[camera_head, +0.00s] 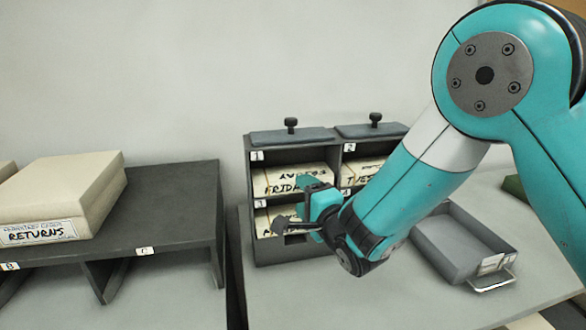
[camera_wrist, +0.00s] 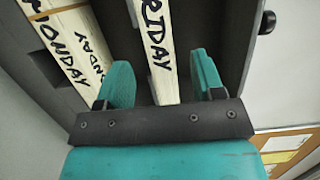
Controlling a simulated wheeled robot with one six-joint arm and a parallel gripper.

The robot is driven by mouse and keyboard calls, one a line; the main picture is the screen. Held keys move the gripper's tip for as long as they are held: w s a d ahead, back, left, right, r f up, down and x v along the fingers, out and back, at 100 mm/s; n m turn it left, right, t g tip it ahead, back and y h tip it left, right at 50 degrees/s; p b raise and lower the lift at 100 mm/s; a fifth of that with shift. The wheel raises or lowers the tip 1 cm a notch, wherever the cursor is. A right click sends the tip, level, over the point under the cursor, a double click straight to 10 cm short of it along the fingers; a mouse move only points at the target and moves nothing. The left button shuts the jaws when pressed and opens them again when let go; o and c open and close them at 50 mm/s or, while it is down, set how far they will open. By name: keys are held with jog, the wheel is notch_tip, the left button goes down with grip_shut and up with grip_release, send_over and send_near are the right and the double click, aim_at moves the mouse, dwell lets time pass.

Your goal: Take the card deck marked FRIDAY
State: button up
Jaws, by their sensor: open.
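The cream card deck marked FRIDAY (camera_head: 283,187) lies in the rack compartment labelled 1. In the wrist view the FRIDAY deck (camera_wrist: 158,48) points down between the two teal fingers, with a gap showing on each side. My gripper (camera_head: 310,228) is open in front of the dark rack (camera_head: 250,215); in the wrist view its fingers (camera_wrist: 164,84) hold nothing. My gripper and arm hide part of the rack's lower half in the head view. I cannot tell how deep the fingers reach alongside the deck.
A deck starting TUE (camera_head: 360,174) is in compartment 2. A grey tray (camera_head: 440,250) stands right; a RETURNS box (camera_head: 60,195) sits on the left shelf (camera_head: 165,200).

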aim_at(295, 190)
jog(key=p+x, duration=0.3)
jog(key=x, duration=0.1)
jog(key=shift+w+d+r, duration=0.15)
jog(key=shift+w, duration=0.05)
jog(key=shift+w+a, duration=0.25)
jog(key=shift+w, duration=0.15)
jog(key=c, duration=1)
grip_shut()
